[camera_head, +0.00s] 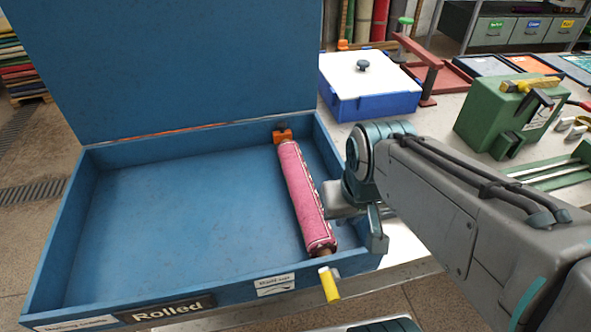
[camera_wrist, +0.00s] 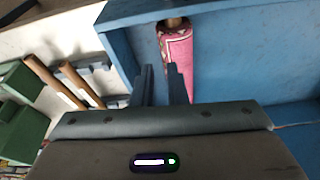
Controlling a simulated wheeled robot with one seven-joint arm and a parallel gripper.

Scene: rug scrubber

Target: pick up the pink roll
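The pink roll (camera_head: 305,200) lies lengthwise inside the blue box (camera_head: 190,142), near its right wall. It has a patterned edge along its right side, and a brown core end shows at its front. In the wrist view the pink roll (camera_wrist: 178,62) is just beyond my fingers, with the right finger overlapping its lower left edge. My gripper (camera_wrist: 160,70) has its two fingers apart with nothing seen held between them. In the head view my gripper (camera_head: 372,228) is right of the roll, by the box's right wall. Whether it touches the wall is unclear.
The box's blue lid (camera_head: 190,60) stands open behind. An orange bracket (camera_head: 282,134) is at the roll's far end, and a yellow-handled piece (camera_head: 329,285) is at the front rim. A white-lidded blue bin (camera_head: 365,85) and a green machine (camera_head: 505,115) stand on the bench. The box's left floor is clear.

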